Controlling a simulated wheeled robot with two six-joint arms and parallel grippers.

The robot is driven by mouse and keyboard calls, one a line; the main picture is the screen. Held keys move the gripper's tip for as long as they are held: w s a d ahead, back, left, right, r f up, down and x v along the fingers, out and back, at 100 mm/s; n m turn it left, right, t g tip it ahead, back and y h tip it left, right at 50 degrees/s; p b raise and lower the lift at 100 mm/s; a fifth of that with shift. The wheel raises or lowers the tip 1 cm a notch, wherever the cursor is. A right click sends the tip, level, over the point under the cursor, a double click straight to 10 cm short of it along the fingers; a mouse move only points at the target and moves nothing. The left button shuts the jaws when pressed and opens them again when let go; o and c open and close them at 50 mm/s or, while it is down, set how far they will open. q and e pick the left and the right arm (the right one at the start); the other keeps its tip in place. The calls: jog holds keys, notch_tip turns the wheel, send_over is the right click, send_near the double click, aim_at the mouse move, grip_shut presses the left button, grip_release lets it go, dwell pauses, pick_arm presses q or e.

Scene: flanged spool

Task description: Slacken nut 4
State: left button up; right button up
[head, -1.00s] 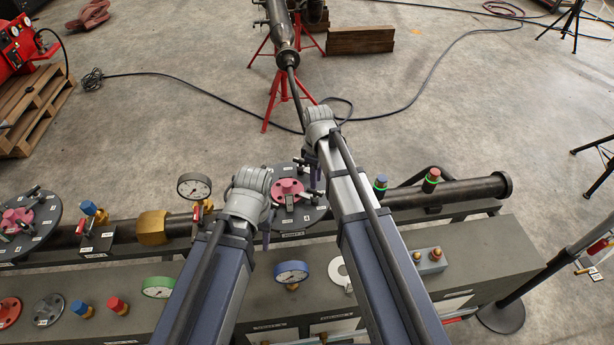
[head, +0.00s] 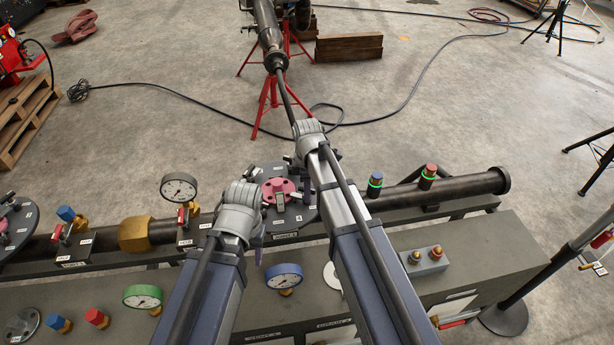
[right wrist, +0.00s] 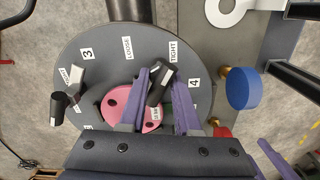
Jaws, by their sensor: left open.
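The flange disc (right wrist: 105,60) carries black clamp handles, a pink hub (right wrist: 120,103) and labels 3, 4, LOOSE and TIGHT. One dark handle (right wrist: 158,88), left of label 4, stands between the two purple fingers of my right gripper (right wrist: 165,100). A gap shows between that handle and the right finger, so the jaws look open around it. Another handle (right wrist: 66,88) sits near label 3. In the head view my right gripper (head: 314,170) is over the right side of the disc. My left gripper (head: 262,235) is open at its near left side. The nuts under the handles are hidden.
A blue gauge (head: 284,276) and a green gauge (head: 142,297) stand on the grey bench. A white-faced gauge (head: 179,188) and a brass fitting (head: 136,233) are left of the disc. Blue and red buttons (head: 376,180) stand right of my right arm.

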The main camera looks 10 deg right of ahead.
jog(key=n, duration=1.7)
jog(key=shift+m, duration=1.2)
notch_tip(320, 180, up, 7)
jog(key=p, duration=0.7)
